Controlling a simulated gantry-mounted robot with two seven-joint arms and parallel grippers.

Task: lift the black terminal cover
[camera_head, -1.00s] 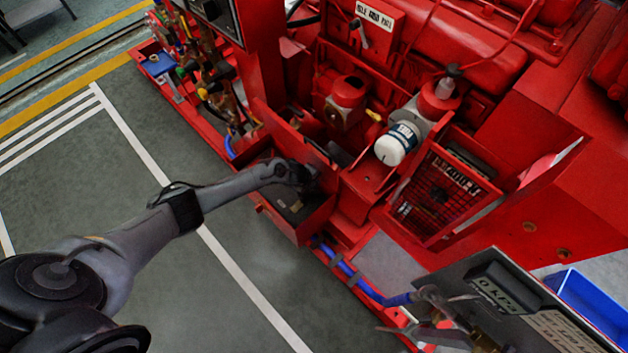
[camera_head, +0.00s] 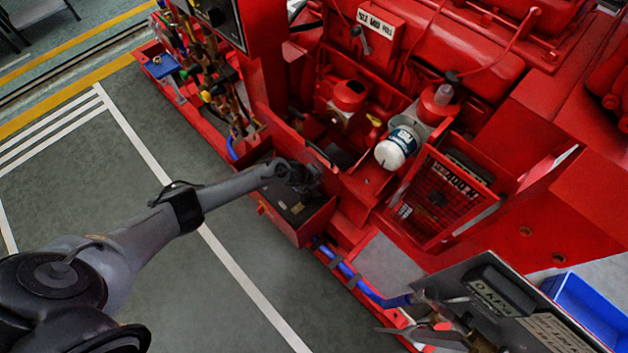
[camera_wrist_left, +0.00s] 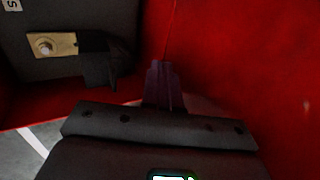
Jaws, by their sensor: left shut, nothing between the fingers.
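A black battery (camera_head: 297,213) sits in an open red box low on the pumpset's near side. In the left wrist view, the battery top (camera_wrist_left: 60,15) carries a brass-coloured terminal plate (camera_wrist_left: 52,45). A dark angular piece, apparently the black terminal cover (camera_wrist_left: 98,66), lies beside the plate's right end. My left gripper (camera_head: 308,182) reaches into the box opening over the battery. In the wrist view its fingertips (camera_wrist_left: 162,75) are together and empty, to the right of the cover with a visible gap. The cover cannot be made out in the head view.
Red box walls (camera_wrist_left: 230,60) stand close to my left gripper. A red upright panel (camera_head: 285,130) rises behind it. A white filter (camera_head: 395,149) and mesh guard (camera_head: 437,196) are to the right. Blue hose (camera_head: 365,288) runs at lower right.

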